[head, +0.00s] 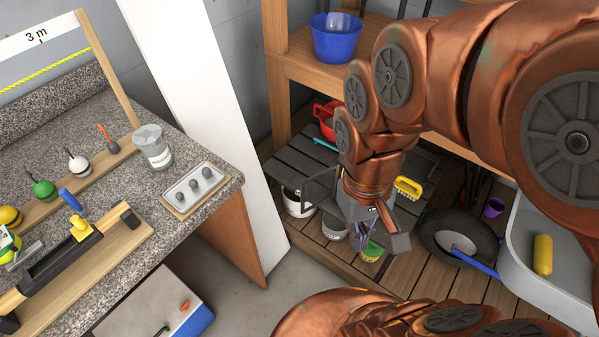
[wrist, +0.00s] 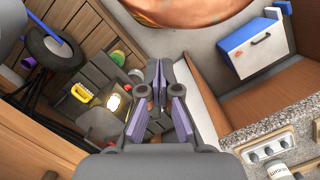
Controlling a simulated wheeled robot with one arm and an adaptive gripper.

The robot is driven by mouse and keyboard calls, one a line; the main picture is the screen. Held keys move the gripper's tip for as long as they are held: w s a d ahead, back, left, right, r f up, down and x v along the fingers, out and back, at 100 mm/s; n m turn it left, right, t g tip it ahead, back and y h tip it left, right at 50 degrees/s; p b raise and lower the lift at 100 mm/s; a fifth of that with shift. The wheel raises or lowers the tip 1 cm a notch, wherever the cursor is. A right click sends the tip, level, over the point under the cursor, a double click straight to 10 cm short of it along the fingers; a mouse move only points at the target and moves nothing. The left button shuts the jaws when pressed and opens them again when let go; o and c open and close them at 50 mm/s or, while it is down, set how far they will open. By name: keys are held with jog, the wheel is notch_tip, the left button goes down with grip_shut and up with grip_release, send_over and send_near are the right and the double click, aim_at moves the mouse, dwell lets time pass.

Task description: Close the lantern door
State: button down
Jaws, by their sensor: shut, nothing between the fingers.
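The lantern is hard to make out. In the wrist view a dark boxy shape with a bright glow (wrist: 113,103), which looks like the lantern, stands on the dark slatted bench left of my fingers. In the head view my arm and gripper hide most of that spot. A thin dark framed panel (head: 320,186) shows just left of my gripper and may be its door, standing out; I cannot tell its exact angle. My gripper (head: 372,240) points down in front of the bench, shut and empty. Its fingers (wrist: 158,78) meet in the wrist view. Contact with the panel cannot be told.
A yellow brush (head: 408,187) lies right of my gripper. Paint cans (head: 297,203) and a green pot (head: 371,252) stand below. A wheelbarrow wheel (head: 458,240) is at right, a granite counter (head: 110,97) at left. A blue bucket (head: 335,40) is on the upper shelf.

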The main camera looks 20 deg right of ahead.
aim_at(316, 187)
jog(key=w+f+n+b, duration=0.1)
jog(key=w+f+b, duration=0.4)
jog(key=w, duration=0.8)
jog(key=w+f+b, duration=0.5)
jog(key=w, duration=0.8)
jog(key=w+f+n+b, duration=0.1)
jog(key=w+f+b, duration=0.4)
jog(key=w, duration=0.7)
jog(key=w+a+f+n+g+b, duration=0.15)
jog(key=w+f+b, duration=0.25)
jog(key=w+f, duration=0.65)
jog(key=s+d+f+b, duration=0.1)
jog(key=s+f+b, duration=0.3)
jog(key=s+f, duration=0.3)
jog(key=shift+s+d+f+h+b, duration=0.2)
jog(key=shift+s+f+h+b, duration=0.2)
jog(key=shift+f, duration=1.35)
jog(key=shift+m+t, duration=0.25)
jog(key=shift+s, duration=0.15)
